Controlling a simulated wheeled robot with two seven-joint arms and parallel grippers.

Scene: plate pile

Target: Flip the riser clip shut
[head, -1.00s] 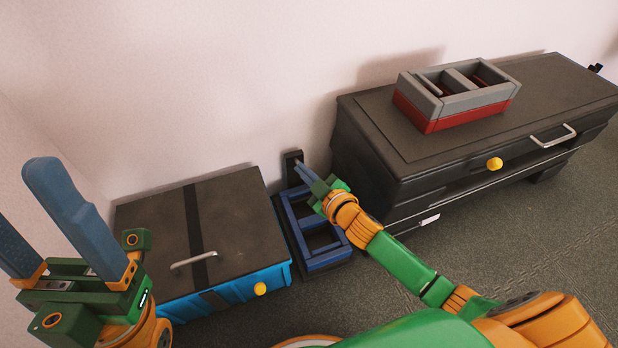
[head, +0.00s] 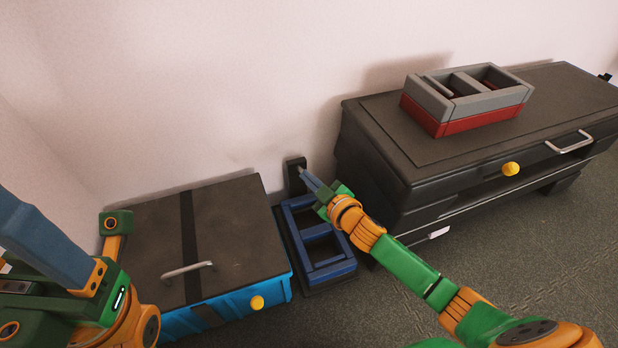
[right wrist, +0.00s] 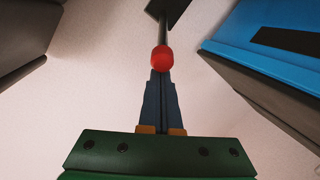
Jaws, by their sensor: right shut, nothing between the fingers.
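A dark upright block (head: 296,175), probably the riser clip's mount, stands at the wall behind a blue frame (head: 345,268). In the right wrist view a dark rod ends in a red knob (right wrist: 161,59) and runs up to a dark plate (right wrist: 168,12). My right gripper (head: 304,174) is shut and empty, its fingertips at the block. In the right wrist view the fingertips (right wrist: 160,74) lie right at the knob; I cannot tell whether they touch. The knob is not discernible in the head view. My left gripper (head: 28,262) is open at the left edge, partly cut off.
A blue box (head: 225,301) with a dark lid and handle stands left of the frame. A dark cabinet (head: 400,165) stands close on the right, with a grey and red crate (head: 465,122) on top. Floor is free at the front right.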

